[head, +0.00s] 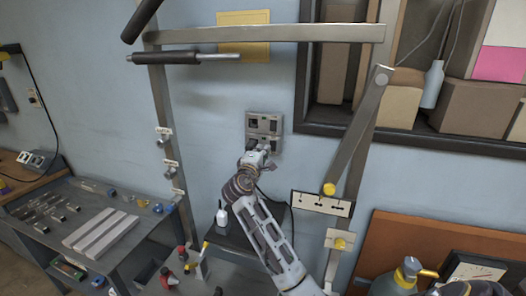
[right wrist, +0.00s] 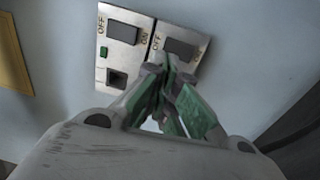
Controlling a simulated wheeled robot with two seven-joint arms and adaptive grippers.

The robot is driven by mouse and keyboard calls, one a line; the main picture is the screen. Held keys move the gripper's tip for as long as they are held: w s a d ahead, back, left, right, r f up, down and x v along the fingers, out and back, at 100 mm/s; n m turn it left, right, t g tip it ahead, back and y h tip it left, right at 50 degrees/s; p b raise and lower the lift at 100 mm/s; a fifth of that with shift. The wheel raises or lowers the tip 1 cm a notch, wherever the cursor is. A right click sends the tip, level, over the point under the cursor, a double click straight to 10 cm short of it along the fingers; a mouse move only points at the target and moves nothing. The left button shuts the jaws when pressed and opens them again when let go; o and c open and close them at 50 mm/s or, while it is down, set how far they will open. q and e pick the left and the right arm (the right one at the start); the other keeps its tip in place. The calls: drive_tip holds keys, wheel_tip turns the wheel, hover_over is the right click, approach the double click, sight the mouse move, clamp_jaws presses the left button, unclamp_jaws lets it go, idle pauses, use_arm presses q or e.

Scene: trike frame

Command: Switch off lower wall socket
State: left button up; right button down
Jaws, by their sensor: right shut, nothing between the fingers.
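The metal wall socket panel (head: 263,122) is on the blue wall in the middle of the head view. It has an upper and a lower unit, and my right gripper (head: 257,151) is in front of the lower one, partly hiding it. In the right wrist view, the panel (right wrist: 137,52) shows two dark rocker switches with OFF and ON labels. One switch (right wrist: 123,31) has a small green light beside it. My right gripper (right wrist: 166,72) is shut and empty, its tips close to the other switch (right wrist: 180,48). Contact cannot be told. My left gripper is not in view.
A metal frame bar (head: 265,34) crosses above the panel, with uprights on both sides. A black cable hangs near my right gripper. A tool cart (head: 75,265) stands left.

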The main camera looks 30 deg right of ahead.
drive_tip(key=r+b+v, duration=0.1)
drive_tip(key=v, duration=0.7)
drive_tip(key=shift+s+a+r+b, duration=0.3)
drive_tip(key=shift+a+b, duration=0.05)
idle(0.5)
